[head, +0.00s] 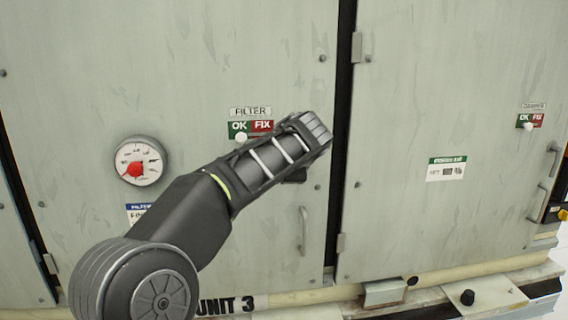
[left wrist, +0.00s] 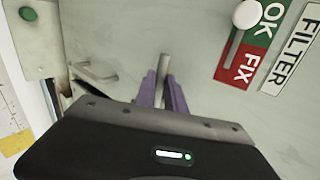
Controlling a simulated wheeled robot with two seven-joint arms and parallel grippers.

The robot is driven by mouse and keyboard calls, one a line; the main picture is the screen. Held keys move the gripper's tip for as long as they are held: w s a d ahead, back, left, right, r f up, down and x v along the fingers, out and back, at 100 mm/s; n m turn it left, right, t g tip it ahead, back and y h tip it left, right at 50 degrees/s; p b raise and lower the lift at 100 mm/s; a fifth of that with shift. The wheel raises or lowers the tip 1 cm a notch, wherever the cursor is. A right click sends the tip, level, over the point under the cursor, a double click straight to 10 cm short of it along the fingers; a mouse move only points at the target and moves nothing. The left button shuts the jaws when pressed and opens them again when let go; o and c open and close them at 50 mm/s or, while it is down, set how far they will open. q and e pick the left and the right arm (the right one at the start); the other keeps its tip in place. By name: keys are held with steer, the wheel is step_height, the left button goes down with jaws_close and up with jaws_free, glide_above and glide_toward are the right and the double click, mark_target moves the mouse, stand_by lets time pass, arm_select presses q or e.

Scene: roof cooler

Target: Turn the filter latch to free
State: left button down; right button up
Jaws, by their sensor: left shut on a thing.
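The filter door (head: 100,75) is a pale, smudged panel with a FILTER label (head: 250,111) above a green OK and red FIX plate (head: 250,127). A white knob (head: 241,137) sits by the OK half; it also shows in the left wrist view (left wrist: 247,14). My left gripper (left wrist: 165,92) has its purple fingers shut on a grey metal bar, the filter latch (left wrist: 164,66), between the sign and a door handle. The bar points up the left wrist view; its base is hard to make out. In the head view my left arm hides the latch and fingertips.
A door handle (head: 304,230) stands below the gripper; it also shows in the left wrist view (left wrist: 95,72). A round gauge (head: 140,161) with a red centre is to the left. Another panel with a green and red plate (head: 530,121) is to the right.

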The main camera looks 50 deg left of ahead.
arm_select(q)
steer(key=shift+r, duration=0.3)
steer(key=c, duration=1.8)
jaws_free()
steer(key=shift+c, duration=0.2)
steer(key=o, duration=0.4)
steer(key=shift+f, duration=0.1)
steer(key=shift+o, duration=0.2)
steer(key=b+v, duration=0.1)
steer(key=v, duration=0.6)
steer(key=shift+d, duration=0.35)
steer(key=shift+r, duration=0.25)
